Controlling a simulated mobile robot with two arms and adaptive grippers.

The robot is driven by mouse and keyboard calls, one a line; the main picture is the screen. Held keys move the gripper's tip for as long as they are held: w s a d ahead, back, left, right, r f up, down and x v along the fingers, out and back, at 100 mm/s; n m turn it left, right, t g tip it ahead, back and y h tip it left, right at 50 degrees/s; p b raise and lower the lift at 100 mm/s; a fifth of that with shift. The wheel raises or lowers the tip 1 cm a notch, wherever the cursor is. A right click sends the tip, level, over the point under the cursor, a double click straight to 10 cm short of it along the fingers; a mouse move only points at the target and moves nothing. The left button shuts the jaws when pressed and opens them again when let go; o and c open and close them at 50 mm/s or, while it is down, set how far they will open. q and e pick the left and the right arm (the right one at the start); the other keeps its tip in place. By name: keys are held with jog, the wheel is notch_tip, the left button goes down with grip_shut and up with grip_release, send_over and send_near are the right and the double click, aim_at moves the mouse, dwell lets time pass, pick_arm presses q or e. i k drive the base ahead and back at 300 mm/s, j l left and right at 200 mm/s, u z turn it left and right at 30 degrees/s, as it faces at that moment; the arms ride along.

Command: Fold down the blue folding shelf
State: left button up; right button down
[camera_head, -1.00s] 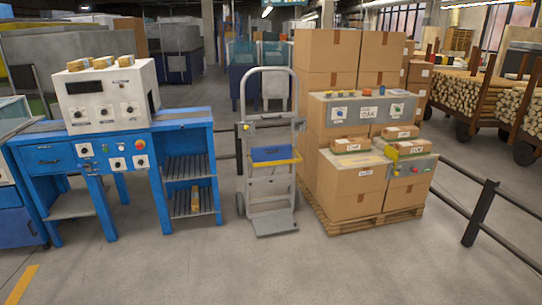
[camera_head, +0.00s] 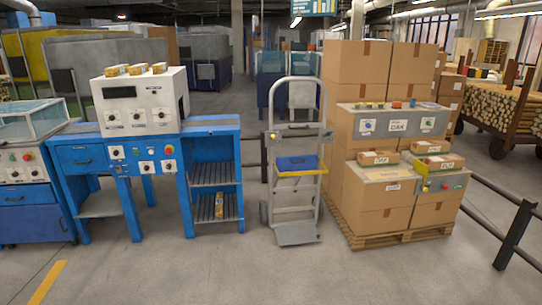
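A grey hand truck (camera_head: 322,110) stands upright on the floor near the middle of the head view. A blue panel or box-like piece (camera_head: 297,163) sits at mid-height on its frame, just above a yellow-edged ledge (camera_head: 300,173). It is the only blue part on the hand truck that looks like a folding shelf. I cannot clearly tell its hinge or whether it is folded up or down. Neither of my grippers is in view, and nothing is touching the hand truck.
A blue workbench (camera_head: 215,132) with a white control box (camera_head: 140,105) stands left of the hand truck. Cardboard boxes (camera_head: 358,70) on a wooden pallet (camera_head: 400,236) stand close on its right. A dark railing (camera_head: 514,235) runs at right. The front floor (camera_head: 270,275) is clear.

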aim_at(304, 161)
jog(key=i, duration=3.2)
jog(key=i+z, duration=0.15)
jog(key=i, duration=0.3)
jog(key=i+j+z, duration=0.15)
jog(key=i, duration=0.35)
jog(key=i+j+z, duration=0.15)
jog(key=i, duration=0.3)
